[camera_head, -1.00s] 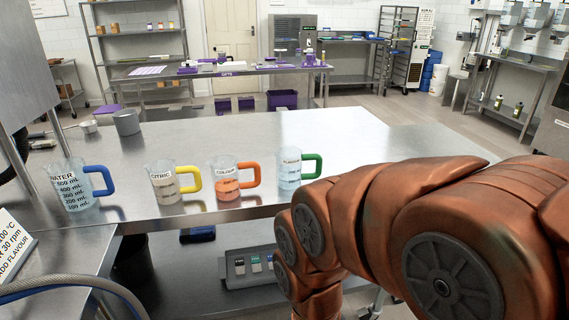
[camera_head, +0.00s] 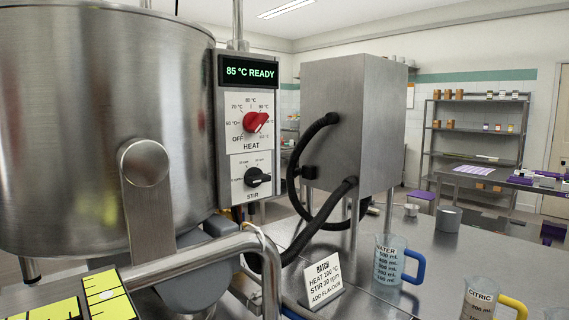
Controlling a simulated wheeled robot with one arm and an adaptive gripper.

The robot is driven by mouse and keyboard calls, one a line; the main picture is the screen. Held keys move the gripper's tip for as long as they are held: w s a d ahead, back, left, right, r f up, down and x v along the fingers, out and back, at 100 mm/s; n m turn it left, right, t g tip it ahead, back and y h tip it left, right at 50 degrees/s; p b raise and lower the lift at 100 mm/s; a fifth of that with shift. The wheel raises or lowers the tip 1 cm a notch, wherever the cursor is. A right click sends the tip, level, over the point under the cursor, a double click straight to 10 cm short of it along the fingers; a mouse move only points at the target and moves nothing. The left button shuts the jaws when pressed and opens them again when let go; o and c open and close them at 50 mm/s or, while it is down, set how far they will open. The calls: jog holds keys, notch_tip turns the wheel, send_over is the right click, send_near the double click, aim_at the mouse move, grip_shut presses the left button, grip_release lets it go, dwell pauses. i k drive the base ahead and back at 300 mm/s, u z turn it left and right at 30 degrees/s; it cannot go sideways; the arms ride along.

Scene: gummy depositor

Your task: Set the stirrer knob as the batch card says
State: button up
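The stirrer knob (camera_head: 258,178) is a small black knob above the word STIR, low on the kettle's control panel (camera_head: 232,200). Its pointer appears to face right; the small dial numbers around it are too blurred to read. The white batch card (camera_head: 323,282) stands tilted on the steel table and reads HEAT 100 °C, STIR 30 rpm, ADD FLAVOUR. Above the stirrer knob is a larger red HEAT knob (camera_head: 256,121), its pointer toward the upper right. The display (camera_head: 249,71) reads 85 °C READY. My gripper is not in view.
A large steel kettle (camera_head: 90,130) fills the left, with a metal rail (camera_head: 200,258) in front. Black hoses (camera_head: 305,165) run beside a steel box (camera_head: 365,125) right of the panel. The WATER jug (camera_head: 390,262) and CITRIC jug (camera_head: 478,300) stand on the table.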

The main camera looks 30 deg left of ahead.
aim_at(254, 177)
jog(key=u, duration=2.2)
